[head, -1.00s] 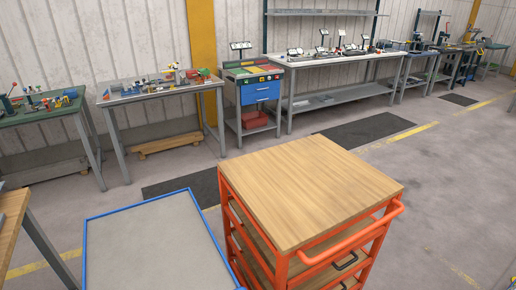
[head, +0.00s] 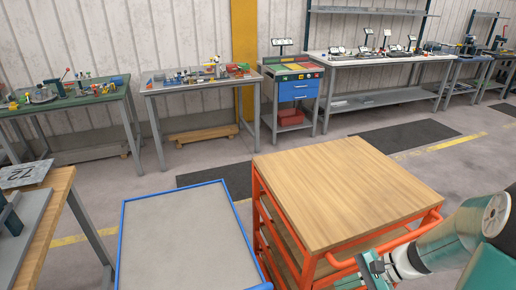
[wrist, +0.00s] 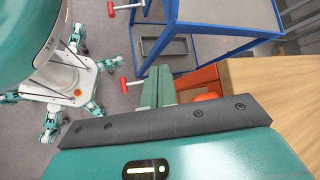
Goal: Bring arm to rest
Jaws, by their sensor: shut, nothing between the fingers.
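My arm enters the head view at the lower right, in white and teal. My gripper (head: 368,268) is low beside the front right of the orange cart (head: 428,222), near its push handle. In the wrist view the green fingers of my gripper (wrist: 158,86) are together with nothing held. The wooden top of the orange cart (head: 340,190) is bare. It also shows in the wrist view (wrist: 275,95), right of the fingers. Whether the gripper touches the cart I cannot tell.
A blue-rimmed grey cart (head: 190,235) stands left of the orange cart. A wooden bench (head: 52,215) with a numbered plate (head: 27,174) is at the left edge. Tool-laden benches line the back wall. Open floor (head: 470,175) lies to the right. Red T-handles (wrist: 130,80) show in the wrist view.

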